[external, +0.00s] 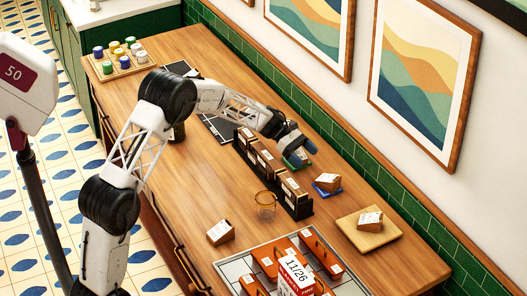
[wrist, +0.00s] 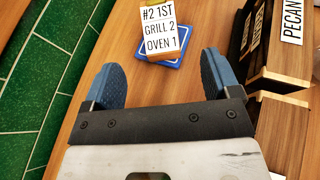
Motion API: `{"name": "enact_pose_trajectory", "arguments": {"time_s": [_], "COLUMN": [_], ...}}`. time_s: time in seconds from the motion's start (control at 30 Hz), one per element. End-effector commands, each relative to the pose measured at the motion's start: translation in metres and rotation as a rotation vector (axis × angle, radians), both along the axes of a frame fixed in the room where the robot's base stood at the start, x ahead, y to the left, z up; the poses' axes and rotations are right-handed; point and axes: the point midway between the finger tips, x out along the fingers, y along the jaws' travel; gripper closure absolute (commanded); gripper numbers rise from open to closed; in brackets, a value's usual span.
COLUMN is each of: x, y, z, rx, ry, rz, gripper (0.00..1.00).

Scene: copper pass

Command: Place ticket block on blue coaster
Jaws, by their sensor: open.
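A wooden ticket block (external: 327,182) with a white printed label rests on the blue coaster (external: 333,193), near the tiled wall. In the wrist view the block (wrist: 158,30) reads "#2 1ST GRILL 2 OVEN 1", and the blue coaster (wrist: 172,63) shows below and beside it. My gripper (external: 293,152) is left of and behind this block in the external view, apart from it. In the wrist view my gripper (wrist: 163,80) has its two blue fingers spread, with only bare counter between them.
A dark rack of labelled wooden boxes (external: 271,165) runs alongside. Other blocks sit on the counter (external: 220,232) and on a wooden board (external: 372,218). A glass (external: 265,205) and a tray with orange pieces (external: 237,268) stand nearer.

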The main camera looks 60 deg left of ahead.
Motion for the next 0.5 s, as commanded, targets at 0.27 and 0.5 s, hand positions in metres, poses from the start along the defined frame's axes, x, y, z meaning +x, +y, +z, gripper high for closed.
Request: {"name": "enact_pose_trajectory", "arguments": {"time_s": [0.27, 0.5], "x": [-0.02, -0.063], "y": [-0.029, -0.079], "z": [0.026, 0.066], "rx": [0.079, 0.218], "ry": [-0.036, -0.102], "rz": [-0.069, -0.197], "gripper": [0.17, 0.17]}}
